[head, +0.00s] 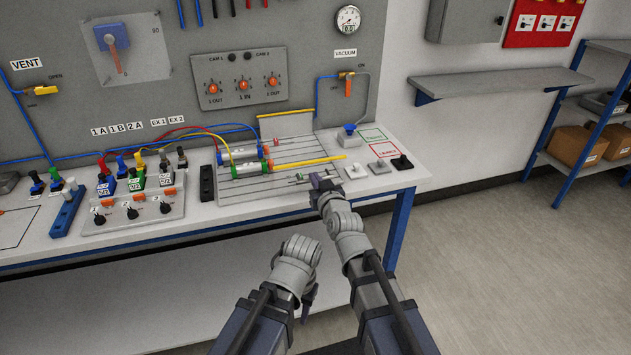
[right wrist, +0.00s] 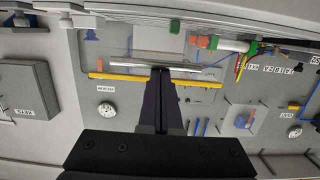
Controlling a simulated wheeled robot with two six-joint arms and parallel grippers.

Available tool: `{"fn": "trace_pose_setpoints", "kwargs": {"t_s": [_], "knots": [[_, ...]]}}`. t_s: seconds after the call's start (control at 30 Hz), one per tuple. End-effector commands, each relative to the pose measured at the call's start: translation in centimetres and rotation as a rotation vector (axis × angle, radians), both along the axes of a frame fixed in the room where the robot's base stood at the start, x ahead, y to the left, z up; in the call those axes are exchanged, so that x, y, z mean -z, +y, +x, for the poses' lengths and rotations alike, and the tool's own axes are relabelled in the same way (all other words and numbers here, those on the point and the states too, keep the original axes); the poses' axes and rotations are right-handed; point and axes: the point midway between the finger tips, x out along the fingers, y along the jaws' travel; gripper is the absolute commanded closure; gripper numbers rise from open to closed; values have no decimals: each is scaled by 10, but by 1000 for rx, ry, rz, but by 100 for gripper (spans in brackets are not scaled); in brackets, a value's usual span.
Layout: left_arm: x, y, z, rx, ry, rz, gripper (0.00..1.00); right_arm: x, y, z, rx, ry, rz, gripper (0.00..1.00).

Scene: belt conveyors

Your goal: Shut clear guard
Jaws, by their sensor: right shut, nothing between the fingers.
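The clear guard (head: 290,132) stands over the right part of the slotted plate on the bench. It is a see-through panel, hard to make out, with a yellow strip at the back and a yellow bar (head: 312,161) toward the front. Its exact tilt is unclear. In the right wrist view a yellow edge (right wrist: 120,78) runs across just behind my fingertips. My right gripper (head: 320,182) is shut and empty, near the front of the guard; it also shows in the right wrist view (right wrist: 161,74). Whether it touches is unclear. My left gripper (head: 307,305) hangs low before the bench, its fingers mostly hidden.
Cylinders (head: 243,164) with coloured hoses lie left of the guard. A blue knob (head: 349,130) and small push buttons (head: 402,162) are to the right. A valve block (head: 133,212) stands at the left. The upright panel (head: 230,55) closes off the back.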

Motion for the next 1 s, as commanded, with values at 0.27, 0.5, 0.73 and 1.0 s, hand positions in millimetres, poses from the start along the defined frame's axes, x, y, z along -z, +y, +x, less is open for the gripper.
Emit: {"fn": "trace_pose_setpoints", "kwargs": {"t_s": [0.27, 0.5, 0.73, 1.0], "knots": [[23, 0, 0, 0, 0, 0, 55, 29, 0, -1, -6, 23, -10, 100], [26, 0, 0, 0, 0, 0, 55, 31, -2, -1, -3, 23, -10, 100], [26, 0, 0, 0, 0, 0, 55, 31, -3, 0, -2, 23, -11, 100], [14, 0, 0, 0, 0, 0, 55, 16, -4, -2, 3, 7, -7, 100]]}}
